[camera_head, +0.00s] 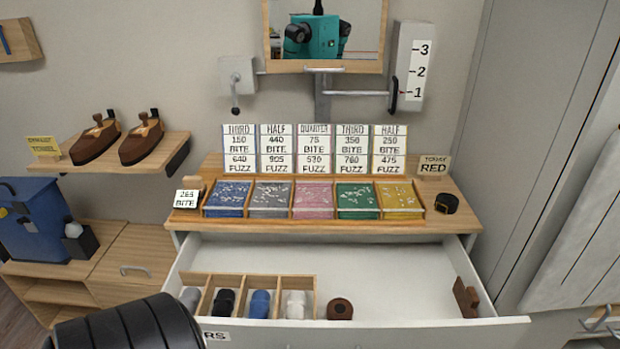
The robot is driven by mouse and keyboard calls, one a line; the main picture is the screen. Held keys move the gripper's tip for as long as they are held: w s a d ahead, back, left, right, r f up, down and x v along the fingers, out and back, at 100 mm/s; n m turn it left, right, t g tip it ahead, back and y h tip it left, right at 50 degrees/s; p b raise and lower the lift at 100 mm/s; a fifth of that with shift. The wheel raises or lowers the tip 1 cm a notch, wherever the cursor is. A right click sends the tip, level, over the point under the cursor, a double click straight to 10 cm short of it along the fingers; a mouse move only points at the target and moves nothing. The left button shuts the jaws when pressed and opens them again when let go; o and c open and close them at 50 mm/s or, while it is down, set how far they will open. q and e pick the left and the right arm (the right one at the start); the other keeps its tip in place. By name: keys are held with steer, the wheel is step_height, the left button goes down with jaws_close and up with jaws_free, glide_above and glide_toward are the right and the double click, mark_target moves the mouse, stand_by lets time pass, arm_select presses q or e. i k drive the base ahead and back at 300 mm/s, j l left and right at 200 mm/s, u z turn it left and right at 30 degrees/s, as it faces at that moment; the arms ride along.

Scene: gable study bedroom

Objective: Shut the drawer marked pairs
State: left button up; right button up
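The wide white drawer (400,323) under the wooden-topped dresser is pulled far out toward me. A label (217,336) on its front shows only the letters "RS"; the rest is hidden behind a black ribbed part, probably of my arm, at the lower left. Inside, a wooden divider (297,281) has compartments with rolled dark, blue and white items. A round brown item (340,309) lies right of the divider, and a brown block (466,298) stands near the drawer's right wall. Neither of my grippers is in view.
The dresser top (330,227) carries several coloured trays and cards, with a black strap (446,203) at the right. A shelf (130,148) with two brown shoe-like items and a blue bin (35,220) are left. A tall grey cabinet (530,120) stands close on the right.

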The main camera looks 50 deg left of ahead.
mark_target(398, 288)
steer(key=j+u, duration=0.1)
steer(key=j, duration=1.2)
steer(key=i, duration=0.1)
